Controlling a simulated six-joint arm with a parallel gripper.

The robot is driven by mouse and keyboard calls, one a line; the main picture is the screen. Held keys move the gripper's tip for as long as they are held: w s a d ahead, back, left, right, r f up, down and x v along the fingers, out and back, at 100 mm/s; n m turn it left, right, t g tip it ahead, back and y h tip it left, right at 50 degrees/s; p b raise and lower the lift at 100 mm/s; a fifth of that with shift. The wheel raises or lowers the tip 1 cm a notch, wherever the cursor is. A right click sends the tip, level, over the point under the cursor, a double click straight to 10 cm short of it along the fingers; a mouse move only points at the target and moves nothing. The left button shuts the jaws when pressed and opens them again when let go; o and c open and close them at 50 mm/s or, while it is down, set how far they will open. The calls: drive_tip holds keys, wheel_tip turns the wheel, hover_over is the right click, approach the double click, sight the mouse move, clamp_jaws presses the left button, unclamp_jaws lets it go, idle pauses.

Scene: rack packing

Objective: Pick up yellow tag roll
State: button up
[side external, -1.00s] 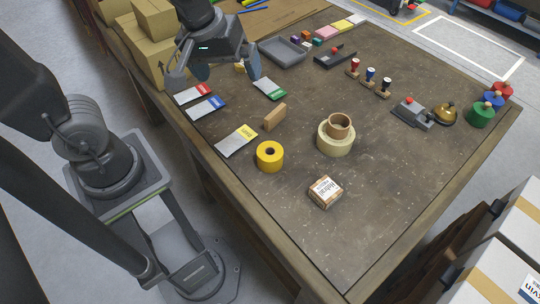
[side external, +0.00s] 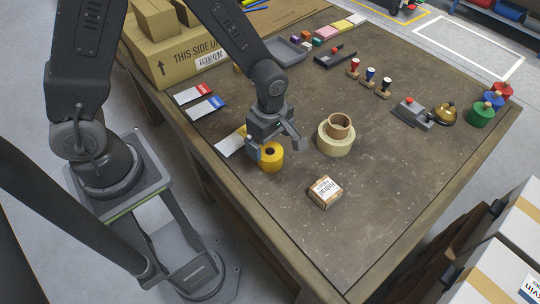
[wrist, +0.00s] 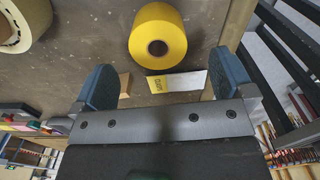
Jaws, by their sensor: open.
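The yellow tag roll (side external: 270,159) stands on the table near its front left edge, with its dark core hole facing up. My gripper (side external: 274,150) is open and empty, just above and behind the roll, its fingers partly overlapping it in the side view. In the wrist view the roll (wrist: 158,35) is at the top centre, ahead of my open fingers (wrist: 165,88) and not between them. A yellow-and-white card (wrist: 178,83) lies beside the roll, between the fingertips in that view.
Cream tape rolls (side external: 336,140) are stacked right of the yellow roll. A small labelled box (side external: 325,191) lies in front. Red and blue cards (side external: 206,108) lie at the left. A wooden block (wrist: 125,84) is near one finger.

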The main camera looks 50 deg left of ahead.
sight(270, 156)
drive_tip(key=f, duration=0.7)
drive_tip(key=shift+w+a+f, duration=0.15)
drive_tip(key=shift+a+f, duration=0.05)
drive_tip(key=shift+f, duration=0.05)
drive_tip(key=c, duration=1)
